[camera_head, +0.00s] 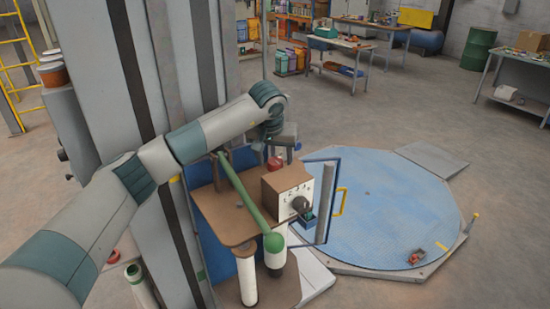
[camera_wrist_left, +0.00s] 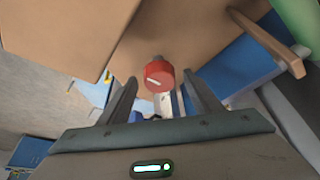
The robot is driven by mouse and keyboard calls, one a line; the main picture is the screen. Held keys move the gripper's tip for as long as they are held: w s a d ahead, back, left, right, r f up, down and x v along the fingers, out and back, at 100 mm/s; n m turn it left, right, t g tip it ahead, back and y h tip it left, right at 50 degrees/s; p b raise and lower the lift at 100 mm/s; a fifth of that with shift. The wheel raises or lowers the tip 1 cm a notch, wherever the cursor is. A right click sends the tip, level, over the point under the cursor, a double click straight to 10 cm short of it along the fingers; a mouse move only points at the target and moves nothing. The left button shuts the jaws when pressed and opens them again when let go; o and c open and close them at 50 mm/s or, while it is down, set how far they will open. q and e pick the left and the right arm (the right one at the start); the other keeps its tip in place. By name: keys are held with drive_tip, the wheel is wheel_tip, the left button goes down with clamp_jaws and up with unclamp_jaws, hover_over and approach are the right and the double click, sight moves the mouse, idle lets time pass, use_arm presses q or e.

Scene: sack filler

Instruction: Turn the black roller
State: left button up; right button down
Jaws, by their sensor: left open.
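My left gripper (camera_head: 283,145) is open above the brown-topped stand (camera_head: 222,217). In the left wrist view my left gripper (camera_wrist_left: 163,92) has its two dark fingers apart, with a red knob (camera_wrist_left: 158,74) bearing a white line showing between the tips. I cannot tell whether they touch it. The red knob (camera_head: 275,162) also shows just below the gripper in the head view. A black round knob (camera_head: 300,204) sits on the numbered face of a box (camera_head: 286,181). A pale roller (camera_head: 247,280) stands upright under the stand's top. I cannot make out a clearly black roller.
A green bar (camera_head: 240,194) slants across the stand. A blue frame (camera_head: 333,205) with a grey upright cylinder stands right of it. A blue round platform (camera_head: 385,215) lies on the floor. A grey column (camera_head: 165,80) rises behind my left arm.

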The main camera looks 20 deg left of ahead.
use_arm(q)
drive_tip(key=shift+c, duration=0.2)
drive_tip(key=c, duration=1)
